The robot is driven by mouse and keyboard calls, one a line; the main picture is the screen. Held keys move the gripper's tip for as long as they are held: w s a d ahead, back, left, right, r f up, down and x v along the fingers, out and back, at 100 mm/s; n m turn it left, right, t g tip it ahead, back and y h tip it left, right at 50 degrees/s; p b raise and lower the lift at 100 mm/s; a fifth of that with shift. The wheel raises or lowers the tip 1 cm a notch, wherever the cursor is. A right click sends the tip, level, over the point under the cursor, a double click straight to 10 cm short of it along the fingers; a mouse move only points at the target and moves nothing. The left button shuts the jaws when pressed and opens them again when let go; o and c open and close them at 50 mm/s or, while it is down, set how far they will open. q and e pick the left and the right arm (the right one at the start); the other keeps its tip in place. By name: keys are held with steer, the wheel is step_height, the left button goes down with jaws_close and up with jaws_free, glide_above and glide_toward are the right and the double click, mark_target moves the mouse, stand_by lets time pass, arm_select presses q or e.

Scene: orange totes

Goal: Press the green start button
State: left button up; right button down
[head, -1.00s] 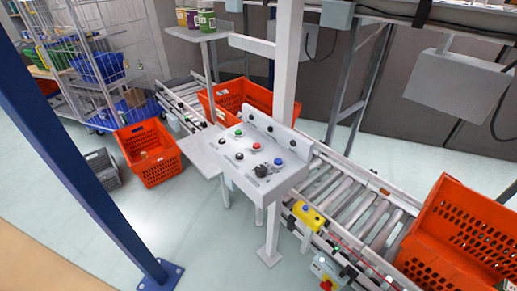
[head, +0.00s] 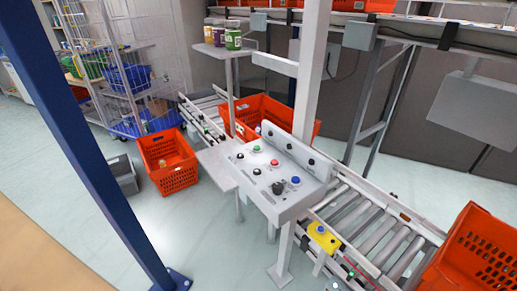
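The control panel (head: 262,184) is a white box on a post in the middle of the head view. Its sloped face carries several round buttons and a black knob. The green button (head: 256,149) is near the panel's upper left part. A red button (head: 275,163) is to its right and a blue button (head: 295,180) is farther right. Black buttons are on the near left side. Neither of my grippers shows in the view, and nothing touches the panel.
A roller conveyor (head: 372,228) runs behind the panel, with orange totes on it (head: 486,250). A blue post (head: 88,150) stands at left front. An orange tote (head: 169,163) is on the floor; floor before the panel is clear.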

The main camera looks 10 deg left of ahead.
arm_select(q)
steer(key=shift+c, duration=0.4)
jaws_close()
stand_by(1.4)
